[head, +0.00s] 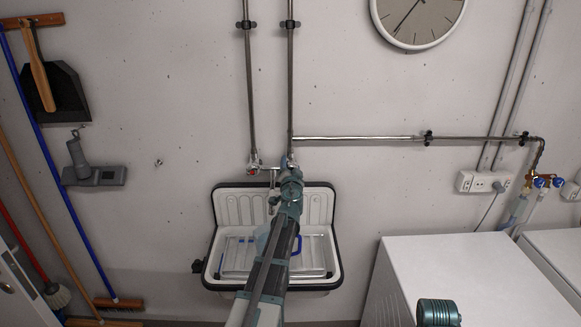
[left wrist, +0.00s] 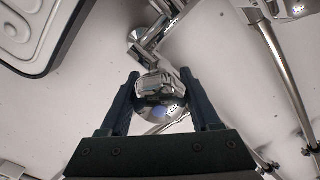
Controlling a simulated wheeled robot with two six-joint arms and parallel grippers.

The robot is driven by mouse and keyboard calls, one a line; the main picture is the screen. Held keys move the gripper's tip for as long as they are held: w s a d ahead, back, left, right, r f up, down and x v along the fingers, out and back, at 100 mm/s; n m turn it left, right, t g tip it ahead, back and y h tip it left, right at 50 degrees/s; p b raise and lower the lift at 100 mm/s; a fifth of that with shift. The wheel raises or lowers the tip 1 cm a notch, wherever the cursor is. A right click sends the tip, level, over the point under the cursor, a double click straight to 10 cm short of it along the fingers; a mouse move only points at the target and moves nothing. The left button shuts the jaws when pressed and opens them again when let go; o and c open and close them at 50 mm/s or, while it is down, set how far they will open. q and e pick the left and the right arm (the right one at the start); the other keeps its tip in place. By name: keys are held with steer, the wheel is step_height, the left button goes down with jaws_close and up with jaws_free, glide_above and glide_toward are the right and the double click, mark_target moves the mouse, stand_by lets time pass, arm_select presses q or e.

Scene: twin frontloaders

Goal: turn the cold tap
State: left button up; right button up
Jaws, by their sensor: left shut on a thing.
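The wall tap sits above a white sink with a black rim (head: 338,240). Its left handle, with a red mark (head: 253,171), is clear of my gripper. My left gripper (head: 291,166) reaches up to the right handle, the cold tap, which it mostly hides in the head view. In the left wrist view the shiny round chrome knob of the cold tap (left wrist: 160,98), with a bluish spot on it, sits between the two dark fingers of my left gripper (left wrist: 162,88). The fingers are shut on it.
Two vertical pipes (head: 250,90) run down the wall to the tap, and a horizontal pipe (head: 370,138) branches right. A white appliance (head: 470,265) stands at the lower right. Brooms and a dustpan (head: 68,92) hang at the left.

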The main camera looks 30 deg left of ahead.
arm_select(q)
steer(key=o, duration=1.4)
steer(key=shift+s+d, duration=0.1)
steer(key=v, duration=1.3)
steer(key=shift+s+d, duration=0.1)
steer(key=shift+s, duration=0.2)
